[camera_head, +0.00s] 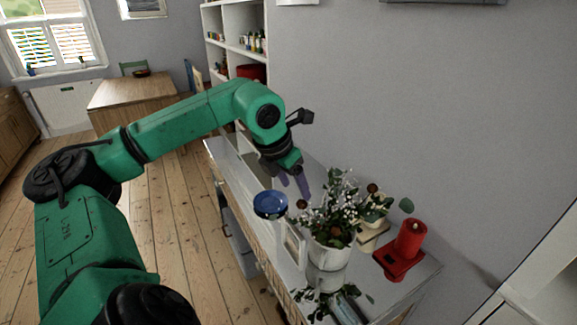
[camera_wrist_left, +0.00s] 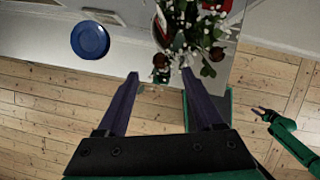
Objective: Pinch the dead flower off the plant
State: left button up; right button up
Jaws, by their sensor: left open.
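The plant (camera_head: 335,212) has green leaves, small white blossoms and several round brown heads, and grows in a white pot (camera_head: 329,257) on the narrow sideboard. One brown flower head (camera_head: 301,204) hangs at its left side. I cannot tell for sure which head is the dead flower. In the left wrist view, a brown head (camera_wrist_left: 161,61) shows just beyond and between the fingertips (camera_wrist_left: 160,74). My right gripper (camera_wrist_left: 264,113) shows small at the right there; its jaws are unclear.
A blue bowl (camera_head: 270,204) stands left of the plant, with a picture frame (camera_head: 294,244) beside the pot. The grey wall (camera_head: 400,100) rises close behind.

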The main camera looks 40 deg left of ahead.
aim_at(302, 200)
pick_arm(q)
jog(key=p+x, duration=0.1)
jog(key=x, duration=0.4)
jog(key=shift+w+d, duration=0.1)
jog(key=shift+w, duration=0.1)
jog(key=shift+f, duration=0.45)
grip_shut()
pick_arm(e)
jog(key=shift+w+d+r, duration=0.45)
jog(key=shift+w+r, duration=0.3)
